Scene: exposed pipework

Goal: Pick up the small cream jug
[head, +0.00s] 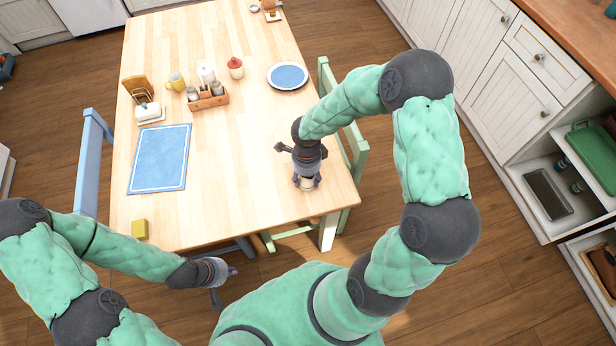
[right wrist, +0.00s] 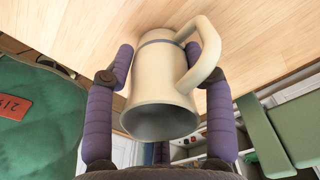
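The small cream jug (right wrist: 160,85) fills the middle of the right wrist view, its mouth toward the camera and its handle on the right. In the head view the jug (head: 307,184) shows as a small pale patch under my right gripper (head: 307,181), near the table's right front corner. In the right wrist view, the purple fingers of my right gripper (right wrist: 160,65) lie against both sides of the jug. I cannot tell whether its base touches the table. My left gripper (head: 226,285) is open and empty, off the table's front edge.
The wooden table (head: 235,140) has clear room around the jug. A blue placemat (head: 160,158), yellow block (head: 140,229), condiment caddy (head: 208,99), yellow mug (head: 176,82), red-topped pot (head: 236,68) and plate (head: 287,76) stand farther off. A green chair (head: 354,150) is close on the right.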

